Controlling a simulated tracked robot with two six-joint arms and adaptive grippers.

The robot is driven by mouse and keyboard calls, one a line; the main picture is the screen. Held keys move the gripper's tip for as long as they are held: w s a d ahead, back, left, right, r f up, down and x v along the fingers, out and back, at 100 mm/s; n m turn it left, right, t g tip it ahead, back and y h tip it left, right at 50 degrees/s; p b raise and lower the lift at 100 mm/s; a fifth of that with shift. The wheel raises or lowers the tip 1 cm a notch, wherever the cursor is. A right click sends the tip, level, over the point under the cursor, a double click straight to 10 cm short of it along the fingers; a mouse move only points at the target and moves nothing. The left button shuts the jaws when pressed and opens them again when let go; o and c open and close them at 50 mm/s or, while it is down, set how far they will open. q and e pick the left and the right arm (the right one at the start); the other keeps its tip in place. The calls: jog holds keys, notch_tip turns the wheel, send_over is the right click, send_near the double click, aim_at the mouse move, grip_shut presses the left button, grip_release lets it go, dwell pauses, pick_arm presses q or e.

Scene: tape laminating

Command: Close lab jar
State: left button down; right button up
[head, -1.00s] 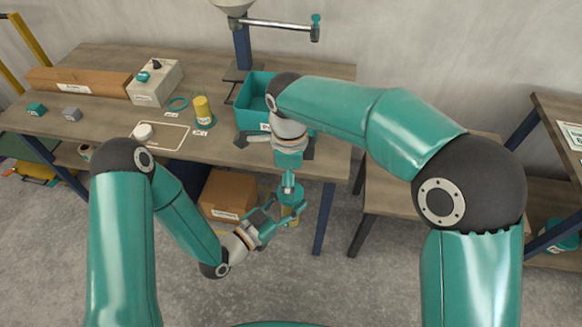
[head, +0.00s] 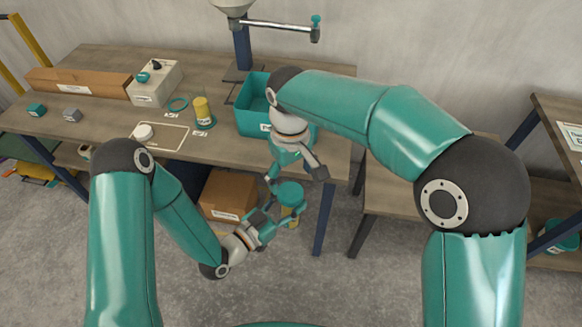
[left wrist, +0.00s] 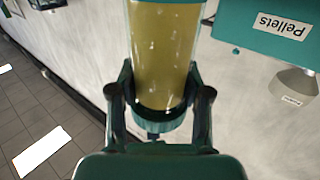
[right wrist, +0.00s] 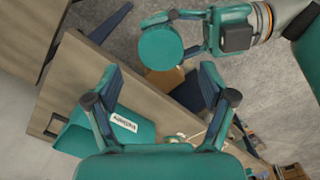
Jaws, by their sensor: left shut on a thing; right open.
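The lab jar (left wrist: 165,55) is clear with yellow contents. In the head view it (head: 288,216) is mostly hidden behind the fingers and under a round teal lid (head: 290,193). My left gripper (head: 284,213) is shut on the jar, off the front edge of the table. The lid's flat top faces the right wrist camera (right wrist: 160,47); it covers the jar, but how tightly it sits cannot be told. My right gripper (head: 296,172) is open and empty just above and behind the lid, apart from it.
The workbench (head: 90,115) holds a teal bin (head: 258,122), a yellow container (head: 202,108), a grey box (head: 155,85) and small blocks. A cardboard box (head: 228,194) stands underneath. The floor in front is clear.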

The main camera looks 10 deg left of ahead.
aim_at(290, 192)
jog(key=n, duration=0.4)
jog(key=shift+r, duration=0.25)
jog(key=n, duration=0.4)
jog(key=shift+r, duration=0.3)
jog(key=shift+r+n, duration=0.1)
jog(key=shift+n, duration=0.3)
jog(key=shift+w+a+r, duration=0.1)
jog(key=shift+r, duration=0.2)
jog(key=shift+f, duration=4.05)
